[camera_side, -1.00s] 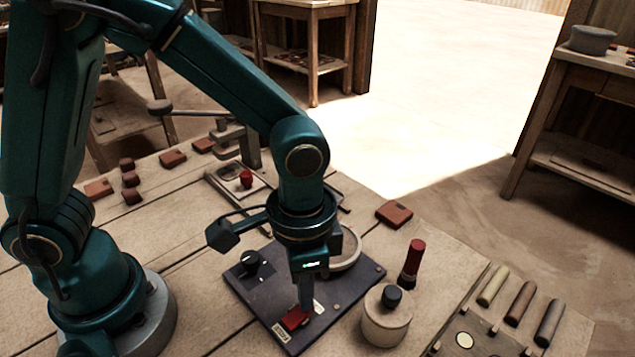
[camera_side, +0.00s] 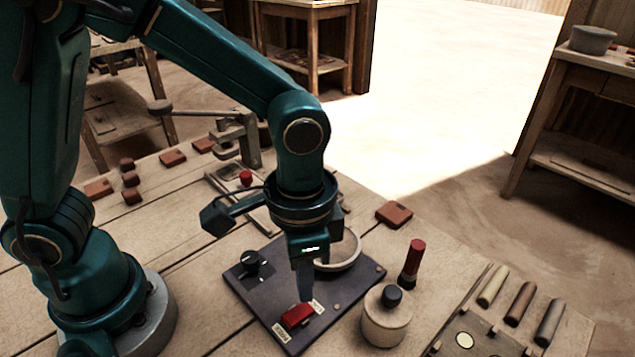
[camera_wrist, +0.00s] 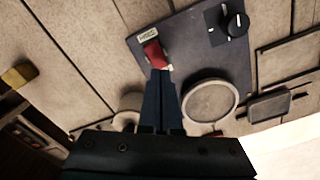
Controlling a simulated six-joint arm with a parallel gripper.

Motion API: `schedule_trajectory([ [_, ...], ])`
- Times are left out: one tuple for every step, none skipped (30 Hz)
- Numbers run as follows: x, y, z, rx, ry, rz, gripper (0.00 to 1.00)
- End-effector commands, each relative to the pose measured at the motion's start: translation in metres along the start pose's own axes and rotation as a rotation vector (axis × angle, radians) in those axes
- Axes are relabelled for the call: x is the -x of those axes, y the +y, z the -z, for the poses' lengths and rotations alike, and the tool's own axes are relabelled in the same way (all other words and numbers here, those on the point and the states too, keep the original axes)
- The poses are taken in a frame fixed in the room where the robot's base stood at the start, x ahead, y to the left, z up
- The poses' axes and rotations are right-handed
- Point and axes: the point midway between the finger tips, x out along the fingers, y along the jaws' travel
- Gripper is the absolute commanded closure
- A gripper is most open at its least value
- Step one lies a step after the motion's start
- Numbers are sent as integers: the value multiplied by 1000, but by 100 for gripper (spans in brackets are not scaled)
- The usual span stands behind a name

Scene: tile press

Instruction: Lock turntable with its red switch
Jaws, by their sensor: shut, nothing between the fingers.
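The red switch (camera_side: 297,316) is a rocker on a dark panel (camera_side: 258,300), between two small pale labels. It also shows in the wrist view (camera_wrist: 153,54), just beyond my fingertips. The turntable (camera_side: 345,262) is a round pale disc at the panel's back right, partly hidden behind my gripper in the side view; it shows whole in the wrist view (camera_wrist: 209,100). My gripper (camera_side: 306,298) is shut and empty, pointing down at the end of the switch by the upper right label. I cannot tell whether the fingertips touch the switch.
A black knob (camera_side: 251,261) stands on the panel's left part. A pale jar with a dark knob (camera_side: 386,318) and a red-topped cylinder (camera_side: 412,263) stand close to the panel's right. A lever press (camera_side: 236,140) and several red tiles lie farther back.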

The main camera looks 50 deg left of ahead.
Motion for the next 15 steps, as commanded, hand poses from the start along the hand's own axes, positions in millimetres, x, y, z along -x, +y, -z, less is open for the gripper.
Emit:
schedule_trajectory([
  [4,0,1,0,3,0,100],
  [7,0,1,0,4,0,100],
  [10,0,1,0,3,0,100],
  [12,0,1,0,3,0,100],
  [14,0,1,0,4,0,100],
  [18,0,0,0,3,0,100],
  [20,0,1,0,4,0,100],
  [22,0,1,0,3,0,100],
  [25,0,1,0,3,0,100],
  [27,0,1,0,4,0,100],
  [30,0,1,0,4,0,100],
  [32,0,1,0,4,0,100],
  [34,0,1,0,3,0,100],
  [36,0,0,0,2,0,100],
  [38,0,0,0,3,0,100],
])
